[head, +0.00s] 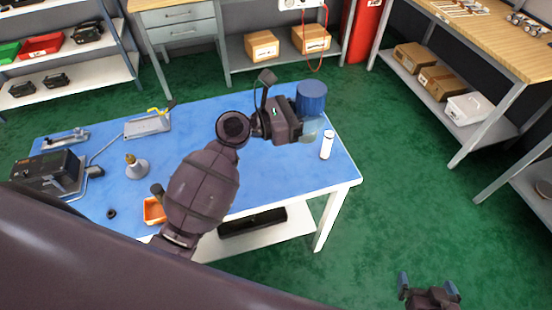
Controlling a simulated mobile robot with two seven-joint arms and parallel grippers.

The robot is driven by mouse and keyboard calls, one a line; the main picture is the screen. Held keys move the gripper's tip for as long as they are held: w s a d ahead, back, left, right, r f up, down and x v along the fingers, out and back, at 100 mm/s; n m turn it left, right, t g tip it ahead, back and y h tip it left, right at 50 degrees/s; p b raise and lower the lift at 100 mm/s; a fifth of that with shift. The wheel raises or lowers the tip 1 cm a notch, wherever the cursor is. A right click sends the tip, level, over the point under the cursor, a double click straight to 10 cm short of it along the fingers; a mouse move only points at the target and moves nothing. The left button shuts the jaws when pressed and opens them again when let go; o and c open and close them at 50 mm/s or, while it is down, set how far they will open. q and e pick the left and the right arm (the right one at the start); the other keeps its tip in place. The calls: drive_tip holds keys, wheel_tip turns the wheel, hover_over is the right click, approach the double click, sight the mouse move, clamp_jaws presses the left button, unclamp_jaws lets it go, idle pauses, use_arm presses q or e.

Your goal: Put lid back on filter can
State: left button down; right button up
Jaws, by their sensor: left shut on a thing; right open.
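I cannot tell whether lid and can touch. My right gripper (428,288) is open and empty, over the green floor at the bottom right, away from the table.
The blue table (270,178) also holds a dark device (46,172) at left, a small cone-shaped part (137,167), a grey tray (148,124) and an orange bin (154,210) near the front edge. The table's middle back is clear. Shelves and a wooden bench (500,45) stand around.

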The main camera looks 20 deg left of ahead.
use_arm(q)
drive_tip(key=w+a+f+n+t+y, duration=0.2)
drive_tip(key=w+a+n+t+y, duration=0.4)
drive_tip(key=a+n+y, duration=0.1)
drive_tip(key=a+y, duration=0.1)
drive_tip(key=a, duration=0.1)
drive_tip(key=shift+a+f+t+y+p, duration=0.15)
drive_tip(key=shift+a+t+y+p, duration=0.15)
drive_tip(key=shift+a+p, duration=0.1)
use_arm(e)
drive_tip(key=shift+s+d+f, duration=0.1)
drive_tip(key=shift+s, duration=0.25)
use_arm(q)
drive_tip(key=shift+w, duration=0.1)
drive_tip(key=shift+f, duration=0.1)
wheel_tip(320, 180, down, 16)
drive_tip(key=b, duration=0.7)
drive_tip(key=shift+r, duration=0.2)
use_arm(e)
drive_tip(key=f, duration=0.1)
drive_tip(key=w+f, duration=0.1)
drive_tip(key=f, duration=0.3)
drive_tip(key=shift+w+a, duration=0.2)
drive_tip(key=shift+w, duration=0.2)
use_arm(q)
drive_tip(key=shift+r, duration=0.1)
use_arm(e)
drive_tip(key=shift+s, duration=0.1)
